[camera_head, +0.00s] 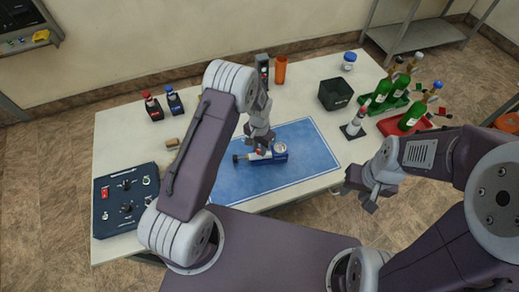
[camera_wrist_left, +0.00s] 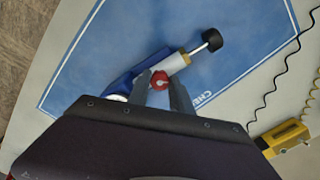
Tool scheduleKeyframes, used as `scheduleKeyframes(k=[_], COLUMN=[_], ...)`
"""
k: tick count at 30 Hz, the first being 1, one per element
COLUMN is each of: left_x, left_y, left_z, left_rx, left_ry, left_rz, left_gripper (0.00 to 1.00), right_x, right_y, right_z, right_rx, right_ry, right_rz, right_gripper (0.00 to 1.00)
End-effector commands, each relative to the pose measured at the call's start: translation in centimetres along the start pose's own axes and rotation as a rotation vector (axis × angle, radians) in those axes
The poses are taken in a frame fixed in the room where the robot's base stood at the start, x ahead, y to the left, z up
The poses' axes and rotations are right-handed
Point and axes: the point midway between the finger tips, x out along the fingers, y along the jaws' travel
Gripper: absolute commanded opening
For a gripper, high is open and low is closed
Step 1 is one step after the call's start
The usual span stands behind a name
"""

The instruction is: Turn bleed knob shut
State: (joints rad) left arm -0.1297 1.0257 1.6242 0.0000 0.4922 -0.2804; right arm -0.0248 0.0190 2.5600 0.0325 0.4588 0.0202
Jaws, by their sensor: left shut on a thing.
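A regulator with a blue body (camera_head: 281,152) lies on the blue mat (camera_head: 315,143). In the left wrist view its blue body (camera_wrist_left: 122,80) leads to a pale barrel, a yellow collar, a thin stem and a black end knob (camera_wrist_left: 212,39). A small red knob (camera_wrist_left: 160,80), which I take as the bleed knob, sits on its side. My left gripper (camera_wrist_left: 161,86) has one finger on each side of the red knob and is shut on it. In the head view the left gripper (camera_head: 261,148) partly hides the knob. My right gripper (camera_head: 360,198) is open and empty, off the table's front edge.
A dark control panel (camera_head: 126,199) is at the table's left. A yellow block (camera_wrist_left: 285,136) with a coiled cord shows in the wrist view.

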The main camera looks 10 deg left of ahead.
Motion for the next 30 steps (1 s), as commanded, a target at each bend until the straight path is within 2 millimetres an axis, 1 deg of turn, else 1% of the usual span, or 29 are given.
scheduleKeyframes(k=[6, 21, 30], left_x=[0.1, 0.0, 0.0], left_y=[0.0, -0.1, -0.1], left_z=[0.0, -0.1, -0.1], left_rx=[0.202, 0.669, 0.887], left_ry=[0.001, 0.001, 0.001], left_rz=[0.000, -0.001, -0.001], left_gripper=[0.00, 0.00, 0.00], right_x=[0.7, 1.5, 1.8], right_y=[0.0, 0.0, 0.0], right_z=[0.1, 0.2, 0.2], right_rx=[0.000, 0.000, 0.000], right_ry=[0.000, 0.000, 0.000], right_rz=[0.000, 0.000, 0.000], right_gripper=[0.36, 0.36, 0.36])
